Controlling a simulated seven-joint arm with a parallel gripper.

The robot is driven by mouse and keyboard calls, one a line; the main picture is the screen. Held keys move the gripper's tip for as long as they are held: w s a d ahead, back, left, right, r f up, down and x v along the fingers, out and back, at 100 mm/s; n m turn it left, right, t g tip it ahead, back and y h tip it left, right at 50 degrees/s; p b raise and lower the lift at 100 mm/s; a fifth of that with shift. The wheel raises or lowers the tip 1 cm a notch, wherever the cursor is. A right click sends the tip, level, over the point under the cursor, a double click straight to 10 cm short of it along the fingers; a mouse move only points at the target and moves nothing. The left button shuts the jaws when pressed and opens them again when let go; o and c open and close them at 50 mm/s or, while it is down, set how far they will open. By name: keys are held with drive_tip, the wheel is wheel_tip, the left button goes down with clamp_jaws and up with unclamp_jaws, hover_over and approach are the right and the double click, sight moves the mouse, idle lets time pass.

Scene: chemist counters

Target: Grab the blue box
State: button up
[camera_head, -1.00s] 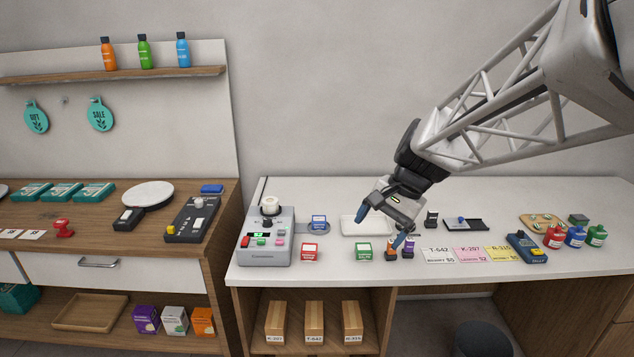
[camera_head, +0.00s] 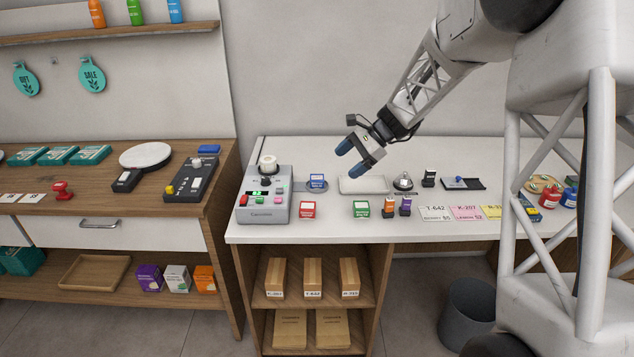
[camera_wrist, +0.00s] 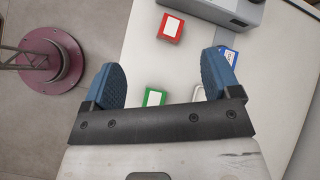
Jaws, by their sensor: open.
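My gripper (camera_head: 350,160) is open and empty above the counter, to the right of and higher than the blue box. In the wrist view, my gripper's two blue fingers (camera_wrist: 164,72) are wide apart. The blue box (camera_wrist: 230,53) shows only in part there, beside the tip of the right finger, which hides some of it.
A red box (camera_head: 308,210) and a green box (camera_head: 361,209) stand near the counter's front edge. The control machine (camera_head: 265,196) is left of the blue box. A white tray (camera_head: 364,185) lies to its right, with orange and purple boxes and price cards farther right.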

sight(319, 177)
drive_tip(key=w+f+m+y, duration=0.1)
drive_tip(key=w+f+m, duration=0.1)
drive_tip(key=w+f, duration=0.2)
drive_tip(key=w+f+m+y, duration=0.1)
drive_tip(key=w+f, duration=0.4)
drive_tip(key=w, duration=0.3)
drive_tip(key=w+f+m+t+y, duration=0.1)
drive_tip(key=w+f+m+y, duration=0.1)
drive_tip(key=w+f, duration=0.3)
drive_tip(key=shift+w+a+f+m, duration=0.1)
drive_tip(key=shift+w+a+m, duration=0.25)
drive_tip(key=shift+w, duration=0.15)
drive_tip(key=shift+x, duration=1.3)
drive_tip(key=shift+x, duration=2.6)
drive_tip(key=c, duration=1.1)
